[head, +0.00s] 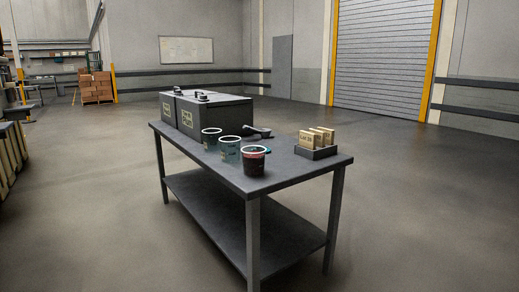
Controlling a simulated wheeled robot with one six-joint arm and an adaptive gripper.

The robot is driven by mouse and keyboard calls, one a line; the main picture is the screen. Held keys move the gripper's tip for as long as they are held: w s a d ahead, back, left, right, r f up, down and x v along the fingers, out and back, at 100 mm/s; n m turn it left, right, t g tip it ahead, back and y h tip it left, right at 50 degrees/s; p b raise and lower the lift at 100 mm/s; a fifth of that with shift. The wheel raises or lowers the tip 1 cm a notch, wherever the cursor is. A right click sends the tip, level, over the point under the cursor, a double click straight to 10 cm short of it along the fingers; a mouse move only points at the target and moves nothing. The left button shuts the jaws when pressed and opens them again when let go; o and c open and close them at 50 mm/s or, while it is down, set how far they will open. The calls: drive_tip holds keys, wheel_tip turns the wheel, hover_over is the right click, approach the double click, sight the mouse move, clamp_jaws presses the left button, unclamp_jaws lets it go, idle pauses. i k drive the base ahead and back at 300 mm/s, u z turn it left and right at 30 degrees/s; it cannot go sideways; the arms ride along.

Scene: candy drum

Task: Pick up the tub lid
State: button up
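Three tubs with pale rims stand in a row on the dark table (290,172): a dark green tub (211,141), a teal tub (230,152) and a dark red-brown tub (254,164) nearest the front. A small patch of blue (266,149) shows at the rim of the red-brown tub; it is too small to tell whether it is a lid. I cannot pick out a separate tub lid with certainty. My gripper is not in view.
Two dark lidded bins (226,115) stand at the table's left end. A black scoop-like tool (257,131) lies behind the tubs. A dark tray (316,153) holds small tan boxes (308,140) at the right. The floor around the table is clear.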

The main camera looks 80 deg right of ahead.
sight(254, 157)
drive_tip(key=z, duration=0.45)
drive_tip(key=i, duration=2)
drive_tip(key=z, duration=1.55)
drive_tip(key=i, duration=0.95)
drive_tip(key=z, duration=1.15)
